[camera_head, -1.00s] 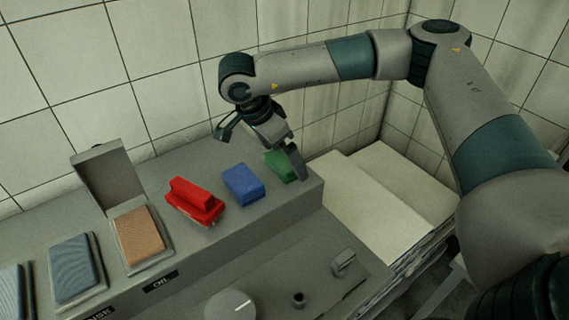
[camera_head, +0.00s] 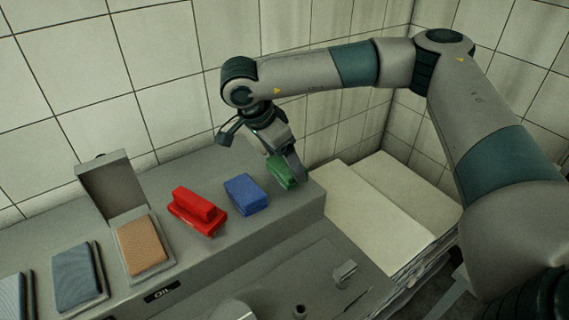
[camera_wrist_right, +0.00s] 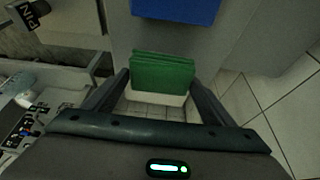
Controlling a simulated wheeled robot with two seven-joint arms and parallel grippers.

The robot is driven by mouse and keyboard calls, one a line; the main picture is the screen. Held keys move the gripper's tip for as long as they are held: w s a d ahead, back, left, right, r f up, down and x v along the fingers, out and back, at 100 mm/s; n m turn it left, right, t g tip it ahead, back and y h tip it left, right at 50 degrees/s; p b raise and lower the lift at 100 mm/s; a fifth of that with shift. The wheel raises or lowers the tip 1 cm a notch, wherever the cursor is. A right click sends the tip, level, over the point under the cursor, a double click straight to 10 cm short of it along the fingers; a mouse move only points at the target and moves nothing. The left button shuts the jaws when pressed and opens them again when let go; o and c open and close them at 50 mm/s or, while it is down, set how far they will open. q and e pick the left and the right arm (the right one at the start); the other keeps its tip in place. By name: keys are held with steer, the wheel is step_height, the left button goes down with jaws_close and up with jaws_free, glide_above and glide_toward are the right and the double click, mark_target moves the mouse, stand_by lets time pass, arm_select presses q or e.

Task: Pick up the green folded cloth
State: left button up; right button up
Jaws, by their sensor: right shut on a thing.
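The green folded cloth (camera_head: 281,172) is at the right end of the grey ledge, partly hidden by my right gripper (camera_head: 283,165). In the right wrist view the cloth (camera_wrist_right: 163,72) sits between the two fingers of my right gripper (camera_wrist_right: 160,85), which is shut on it. Whether the cloth is clear of the ledge is hard to tell in the head view. My left gripper is not in view.
An open box with a tan pad (camera_head: 140,246) and a grey-blue pad (camera_head: 77,277) follow. Pale stacked sheets (camera_head: 375,215) lie right of the ledge. A tiled wall (camera_head: 180,60) stands behind.

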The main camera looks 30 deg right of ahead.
step_height(320, 180, up, 3)
steer(key=shift+p, duration=0.4)
steer(key=shift+s+d+r, duration=0.15)
steer(key=shift+s+r, duration=0.05)
steer(key=shift+s, duration=0.2)
steer(key=shift+s+d+r, duration=0.15)
steer(key=shift+s, duration=0.25)
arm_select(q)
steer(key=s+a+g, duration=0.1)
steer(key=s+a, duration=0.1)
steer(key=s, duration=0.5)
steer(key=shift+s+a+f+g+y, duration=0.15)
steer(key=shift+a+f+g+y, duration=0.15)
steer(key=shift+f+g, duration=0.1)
arm_select(e)
steer(key=s+d+r, duration=0.3)
steer(key=s+r, duration=0.2)
steer(key=s, duration=0.4)
steer(key=shift+d+r, duration=0.4)
steer(key=shift+s, duration=0.15)
steer(key=shift+o, duration=0.9)
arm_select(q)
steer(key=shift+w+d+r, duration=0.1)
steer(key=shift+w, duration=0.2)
arm_select(e)
steer(key=shift+c, duration=0.4)
